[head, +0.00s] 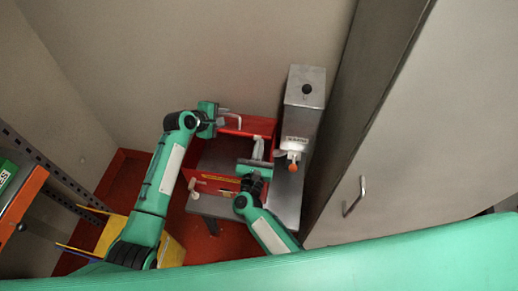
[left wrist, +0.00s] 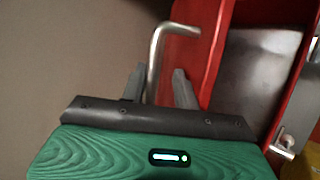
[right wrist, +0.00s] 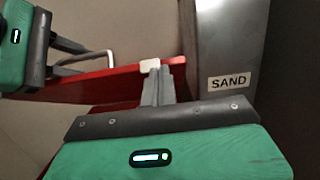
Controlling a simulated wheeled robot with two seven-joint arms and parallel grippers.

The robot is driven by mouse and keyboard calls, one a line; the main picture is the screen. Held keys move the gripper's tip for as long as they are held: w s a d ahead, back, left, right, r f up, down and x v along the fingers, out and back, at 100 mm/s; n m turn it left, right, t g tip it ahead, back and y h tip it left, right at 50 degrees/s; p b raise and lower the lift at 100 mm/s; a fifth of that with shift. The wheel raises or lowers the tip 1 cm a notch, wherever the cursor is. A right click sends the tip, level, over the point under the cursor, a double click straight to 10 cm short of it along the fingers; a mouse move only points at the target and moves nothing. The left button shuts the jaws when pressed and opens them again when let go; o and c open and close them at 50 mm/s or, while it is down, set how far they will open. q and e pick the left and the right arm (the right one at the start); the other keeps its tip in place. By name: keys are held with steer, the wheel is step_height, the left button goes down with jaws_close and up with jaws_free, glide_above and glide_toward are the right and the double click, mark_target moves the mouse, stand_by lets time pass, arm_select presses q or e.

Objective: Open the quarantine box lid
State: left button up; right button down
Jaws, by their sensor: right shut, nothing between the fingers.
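The red quarantine box (head: 268,128) stands in the corner, with a red raised edge at the back and a dark surface inside its red rim. The left wrist view shows this red edge (left wrist: 214,50) too. A bent metal handle (left wrist: 155,55) sticks out beside it. My left gripper (head: 211,118) is at the handle; its fingers (left wrist: 160,85) are apart, with the handle's bar between them. My right gripper (head: 257,158) is over the box's right side. Its fingers (right wrist: 156,85) are together and empty, close to a pale tab (right wrist: 149,65) on the red edge; contact is unclear.
A grey door with a handle (head: 354,196) is further right. A yellow bin (head: 172,251) and a shelf rack (head: 50,165) are at the left.

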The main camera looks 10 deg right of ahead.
arm_select(q)
steer(key=shift+o, duration=0.6)
steer(key=shift+s+a+f, duration=0.1)
steer(key=shift+s+f, duration=0.05)
steer(key=shift+f, duration=0.1)
